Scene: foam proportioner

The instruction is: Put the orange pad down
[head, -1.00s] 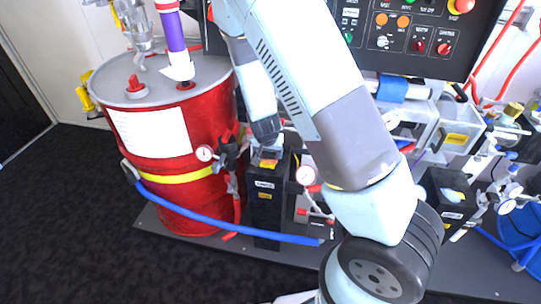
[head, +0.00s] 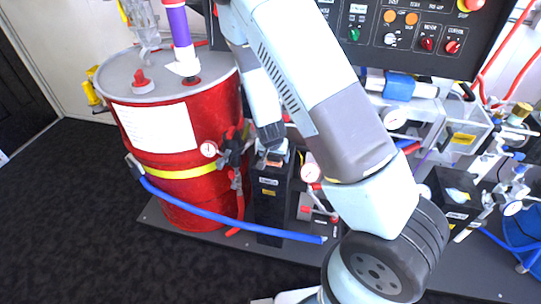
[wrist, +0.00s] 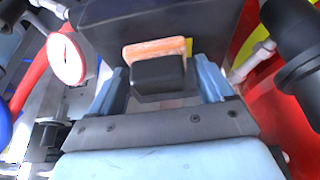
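The orange pad (wrist: 155,48) shows in the wrist view as an orange strip behind a dark block (wrist: 158,72) that seems joined to it. My gripper (wrist: 160,70) has its two pale blue fingers spread on either side of the block. Narrow gaps seem to show beside the block, so the fingers look open. In the head view my gripper (head: 272,150) points down at the top of a black box (head: 270,205) with labels. Only a small orange bit of the pad shows there. Whether the pad rests on the box is hard to tell.
A red drum (head: 170,150) with a yellow band stands left of the black box. A blue hose (head: 230,232) crosses in front. A dial gauge (wrist: 66,58) is close to my gripper's left in the wrist view. A control panel (head: 410,35) is behind my arm.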

